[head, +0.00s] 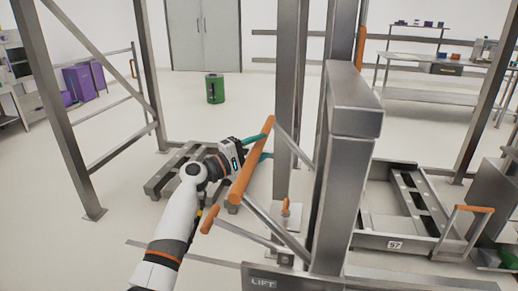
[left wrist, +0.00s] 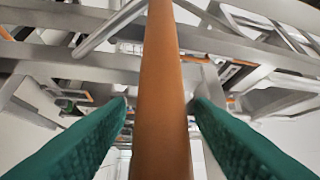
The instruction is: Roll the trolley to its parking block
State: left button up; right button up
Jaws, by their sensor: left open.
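An orange bar handle (head: 252,158) slants up beside the metal lift column, on grey arms. My left gripper (head: 262,149) reaches in from the left with teal fingers. In the left wrist view the orange bar (left wrist: 163,80) runs between the two open fingers (left wrist: 160,103), with gaps visible on both sides. What seems to be the trolley is a low grey metal frame (head: 388,241) at right, marked 57, with an orange handle (head: 474,209). I cannot make out a parking block for certain. My right gripper is not in view.
A tall steel post (head: 348,170) with a LIFT label at its base stands in the middle. A grey slatted platform (head: 165,182) lies on the floor at left. A green drum (head: 215,88) stands behind. A steel frame leg (head: 70,120) is at left. Floor between them is open.

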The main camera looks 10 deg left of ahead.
pick_arm(q)
jog(key=shift+d, duration=0.1)
grip_shut()
dwell(0.4)
